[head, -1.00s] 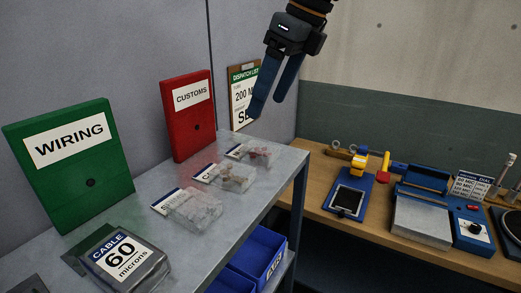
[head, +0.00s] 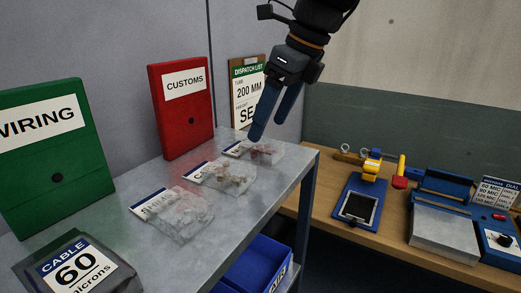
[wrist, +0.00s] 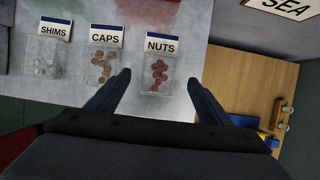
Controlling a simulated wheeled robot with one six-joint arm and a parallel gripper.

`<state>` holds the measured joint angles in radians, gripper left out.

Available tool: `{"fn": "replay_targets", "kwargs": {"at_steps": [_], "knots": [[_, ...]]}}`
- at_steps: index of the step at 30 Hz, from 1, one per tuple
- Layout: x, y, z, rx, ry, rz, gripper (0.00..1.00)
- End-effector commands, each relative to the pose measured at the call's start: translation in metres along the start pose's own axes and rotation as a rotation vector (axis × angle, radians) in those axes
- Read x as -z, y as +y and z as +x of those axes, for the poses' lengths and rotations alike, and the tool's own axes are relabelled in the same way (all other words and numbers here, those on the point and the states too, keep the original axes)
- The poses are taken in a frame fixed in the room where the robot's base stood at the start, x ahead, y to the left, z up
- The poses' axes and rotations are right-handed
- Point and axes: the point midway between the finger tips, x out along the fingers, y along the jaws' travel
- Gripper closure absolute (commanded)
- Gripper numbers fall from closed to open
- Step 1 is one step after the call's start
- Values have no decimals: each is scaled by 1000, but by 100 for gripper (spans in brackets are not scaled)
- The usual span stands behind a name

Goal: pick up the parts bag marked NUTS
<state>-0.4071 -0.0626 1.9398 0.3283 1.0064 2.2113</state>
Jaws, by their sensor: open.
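The NUTS bag (wrist: 157,76) is a clear bag with red pieces and a blue-edged white label. It lies flat on the grey shelf top and shows between my fingertips in the wrist view. In the head view the NUTS bag (head: 262,153) is the farthest of the three bags, its label partly hidden by my gripper. My gripper (head: 268,134) is open and empty, pointing down above that bag. The fingers (wrist: 160,78) stand on either side of it in the wrist view, apart from it.
The CAPS bag (wrist: 102,68) and SHIMS bag (wrist: 44,60) lie beside it in a row. A red CUSTOMS folder (head: 182,125), a green WIRING folder (head: 60,165) and a dispatch clipboard (head: 240,110) stand along the wall. A wooden bench (head: 318,200) is to the right.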

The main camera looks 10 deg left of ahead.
Motion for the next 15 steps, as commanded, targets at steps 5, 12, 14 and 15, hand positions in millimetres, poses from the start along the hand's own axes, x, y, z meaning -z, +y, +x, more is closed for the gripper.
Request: {"fn": "replay_targets", "kwargs": {"at_steps": [5,12,14,15], "knots": [[0,4,22,-3,4,0,27],[2,2,48,1,1,1,27],[1,2,49,1,0,1,27],[1,2,50,2,0,1,27]]}}
